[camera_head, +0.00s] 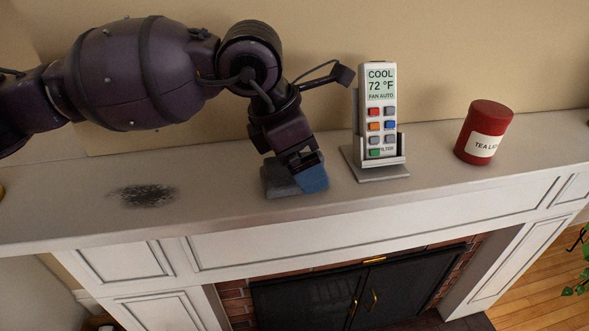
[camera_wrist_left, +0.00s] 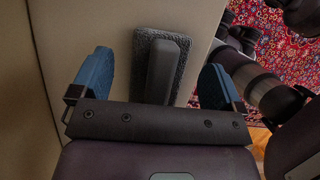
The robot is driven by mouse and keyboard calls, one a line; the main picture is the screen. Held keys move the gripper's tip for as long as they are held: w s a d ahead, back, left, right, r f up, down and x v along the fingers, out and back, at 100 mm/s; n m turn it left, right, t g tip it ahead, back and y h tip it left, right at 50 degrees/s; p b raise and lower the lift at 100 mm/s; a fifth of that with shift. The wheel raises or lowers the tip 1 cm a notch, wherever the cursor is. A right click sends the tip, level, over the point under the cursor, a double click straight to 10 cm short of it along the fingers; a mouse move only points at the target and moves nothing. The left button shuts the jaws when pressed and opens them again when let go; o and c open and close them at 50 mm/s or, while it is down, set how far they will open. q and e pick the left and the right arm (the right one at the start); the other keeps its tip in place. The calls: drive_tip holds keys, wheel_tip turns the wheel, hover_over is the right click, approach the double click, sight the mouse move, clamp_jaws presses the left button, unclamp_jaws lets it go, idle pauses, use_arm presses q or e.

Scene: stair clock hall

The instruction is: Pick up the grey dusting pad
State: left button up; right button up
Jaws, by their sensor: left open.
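The grey dusting pad (camera_head: 279,181) lies on the white mantel shelf (camera_head: 225,209), near its front edge. In the left wrist view the pad (camera_wrist_left: 142,48) shows a rough grey body and a smooth dark handle (camera_wrist_left: 165,72) on top. My left gripper (camera_head: 297,174) reaches down over the pad and partly hides it in the head view. In the left wrist view my left gripper (camera_wrist_left: 154,75) is open, its blue fingers on either side of the pad with gaps between. My right gripper cannot be made out in either view.
A remote in a grey stand (camera_head: 378,125) stands right of the pad. A red tin (camera_head: 484,133) stands farther right. A dark dusty patch (camera_head: 147,195) marks the shelf at left. The wall is behind; a fireplace (camera_head: 335,297) is below the front edge.

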use_arm(q)
drive_tip(key=shift+x, duration=0.75)
drive_tip(key=c, duration=1)
wheel_tip(320, 180, up, 20)
drive_tip(key=shift+r, duration=0.1)
